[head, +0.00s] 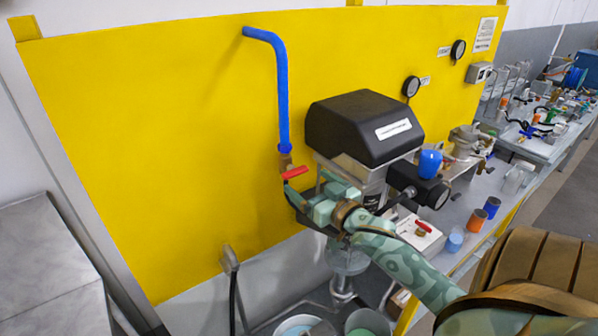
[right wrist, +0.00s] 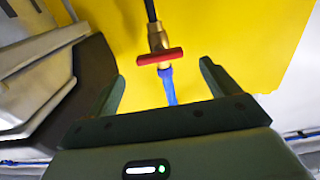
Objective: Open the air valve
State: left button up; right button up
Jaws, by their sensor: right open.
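The air valve has a brass body (head: 285,160) and a red handle (head: 294,173), at the lower end of a blue pipe (head: 281,95) by the yellow panel. The handle lies crosswise to the pipe. In the right wrist view the red handle (right wrist: 160,57) is centred, with the brass body (right wrist: 157,38) and the blue pipe (right wrist: 169,88) behind it. My right gripper (head: 308,187) is just below and right of the handle. Its open fingers (right wrist: 162,70) stand either side of the handle's line, apart from it and empty. My left gripper is out of view.
A black-topped machine (head: 350,125) stands close to the right of the valve. The yellow panel (head: 150,130) is clear left of the pipe.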

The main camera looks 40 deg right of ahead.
aim_at(297, 176)
jog(key=w, duration=0.5)
jog(key=shift+d, duration=0.3)
jog(key=c, duration=1)
jog(key=shift+p, duration=0.35)
jog(key=n+p, duration=0.2)
jog(key=n, duration=0.1)
jog(key=shift+r+n, duration=0.1)
jog(key=shift+n, duration=0.2)
jog(key=n+p, duration=0.1)
jog(key=n, duration=0.3)
jog(key=shift+a+n, duration=0.1)
jog(key=shift+n, duration=0.2)
jog(key=n, duration=0.2)
jog(key=n+p, duration=0.1)
jog(key=n, duration=0.1)
jog(key=shift+f+n, duration=0.2)
jog(key=shift+n, duration=0.1)
jog(key=n, duration=0.5)
jog(key=shift+f, duration=0.1)
